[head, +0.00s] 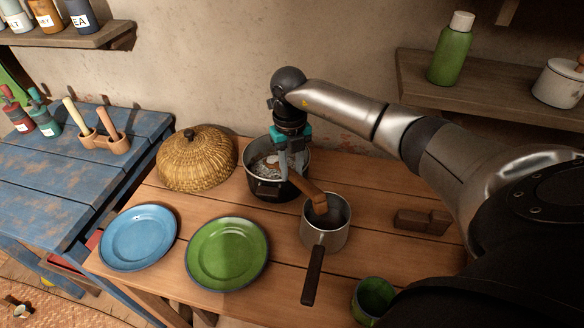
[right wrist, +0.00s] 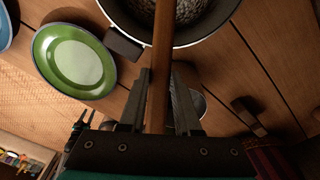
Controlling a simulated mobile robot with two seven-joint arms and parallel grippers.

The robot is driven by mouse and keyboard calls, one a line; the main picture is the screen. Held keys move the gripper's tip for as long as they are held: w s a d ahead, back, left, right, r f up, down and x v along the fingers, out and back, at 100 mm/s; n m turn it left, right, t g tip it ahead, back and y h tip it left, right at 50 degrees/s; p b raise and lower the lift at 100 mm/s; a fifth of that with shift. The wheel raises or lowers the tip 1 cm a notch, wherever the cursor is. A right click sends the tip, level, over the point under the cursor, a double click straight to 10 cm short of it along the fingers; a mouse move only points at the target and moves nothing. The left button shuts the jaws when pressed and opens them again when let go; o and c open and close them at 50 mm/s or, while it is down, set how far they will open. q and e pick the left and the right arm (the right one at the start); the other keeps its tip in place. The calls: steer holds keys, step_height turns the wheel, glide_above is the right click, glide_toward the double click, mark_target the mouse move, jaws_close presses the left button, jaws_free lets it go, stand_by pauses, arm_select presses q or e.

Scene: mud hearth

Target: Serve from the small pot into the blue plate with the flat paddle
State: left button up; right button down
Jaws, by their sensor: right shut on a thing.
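My right gripper (head: 293,170) comes down from above and is shut on the flat wooden paddle (head: 306,190). The paddle slants down to the right, its broad brown end at the mouth of the small pot (head: 325,236), a metal saucepan with a dark handle toward the front. I cannot tell how deep the end reaches or what the pot holds. In the right wrist view the paddle (right wrist: 161,70) passes between the fingers, and they mostly hide the small pot. The blue plate (head: 139,237) lies at the table's left and looks empty. My left gripper is not in view.
A larger dark pot (head: 265,190) with pale, grainy contents stands behind the small pot, close to my gripper. A green plate (head: 227,254) lies between blue plate and small pot. A woven lid (head: 197,158), brown blocks (head: 420,221) and a green cup (head: 372,300) stand around.

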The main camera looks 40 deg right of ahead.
mark_target(300, 179)
steer(key=shift+f+b, duration=1.1)
steer(key=shift+f, duration=0.3)
steer(key=shift+s+a+t+p, duration=0.1)
steer(key=shift+s+t+p, duration=0.3)
steer(key=shift+p, duration=0.1)
steer(key=shift+s+r+t+h+p, duration=0.3)
steer(key=shift+s+r+t+p, duration=0.15)
steer(key=shift+r+p, duration=0.4)
steer(key=shift+s+a+r+t+p, duration=0.15)
steer(key=shift+s+r+t+p, duration=0.15)
steer(key=shift+s+r+p, duration=0.3)
steer(key=shift+s+a+r+t+p, duration=0.15)
steer(key=shift+s+r+t+p, duration=0.15)
steer(key=shift+p, duration=0.4)
steer(key=shift+s+a+r+t+p, duration=0.25)
steer(key=shift+s+r+p, duration=0.2)
steer(key=shift+s+r, duration=0.15)
steer(key=shift+s+r+t+h+b, duration=0.15)
steer(key=shift+s+r+t+h, duration=0.05)
steer(key=shift+r+t, duration=0.2)
steer(key=shift+s+r+t+h+b, duration=0.2)
steer(key=shift+r+t, duration=0.1)
steer(key=shift+r, duration=0.15)
steer(key=shift+a, duration=0.1)
